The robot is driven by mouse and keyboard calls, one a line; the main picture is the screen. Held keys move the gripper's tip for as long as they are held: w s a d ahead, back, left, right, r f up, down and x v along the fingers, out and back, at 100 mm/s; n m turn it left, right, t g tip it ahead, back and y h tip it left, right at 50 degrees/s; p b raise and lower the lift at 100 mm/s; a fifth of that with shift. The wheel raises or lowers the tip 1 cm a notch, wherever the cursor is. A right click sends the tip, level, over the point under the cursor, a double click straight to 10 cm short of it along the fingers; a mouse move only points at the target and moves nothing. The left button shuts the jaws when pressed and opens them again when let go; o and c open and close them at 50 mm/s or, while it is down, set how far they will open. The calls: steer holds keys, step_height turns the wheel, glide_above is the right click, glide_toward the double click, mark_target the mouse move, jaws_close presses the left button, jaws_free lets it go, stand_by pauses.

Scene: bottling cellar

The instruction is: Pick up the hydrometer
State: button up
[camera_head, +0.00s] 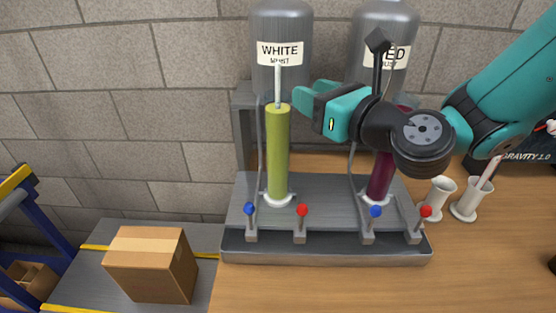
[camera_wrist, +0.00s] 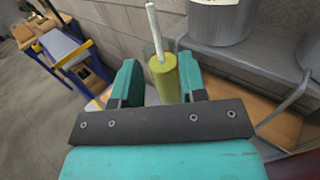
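The hydrometer (camera_head: 278,88) is a thin pale stem standing up out of a tall yellow-green cylinder (camera_head: 277,150) below the "WHITE MUST" tank. Its lower part is hidden in the cylinder. In the wrist view the hydrometer (camera_wrist: 154,30) rises from the yellow-green cylinder (camera_wrist: 165,78), in line with the gap between my fingers. My gripper (camera_head: 306,100) is open and empty, just right of the stem and near the cylinder's top in the head view. The wrist view also shows my open gripper (camera_wrist: 160,78), its two teal fingers apart.
A dark red cylinder (camera_head: 381,178) stands to the right on the same grey stand (camera_head: 325,247), partly behind my arm. Blue and red levers line its front. Two white cups (camera_head: 438,198) (camera_head: 466,210) stand on the wooden bench (camera_head: 330,290). A cardboard box (camera_head: 150,264) sits lower left.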

mark_target(277, 80)
steer(key=p+x, duration=0.2)
steer(key=x, duration=0.2)
steer(key=p+x, duration=0.3)
steer(key=x, duration=0.1)
steer(key=shift+s+a+r, duration=0.1)
steer(key=shift+a+r, duration=0.15)
steer(key=shift+a, duration=0.1)
steer(key=shift+a+f, duration=0.1)
jaws_close()
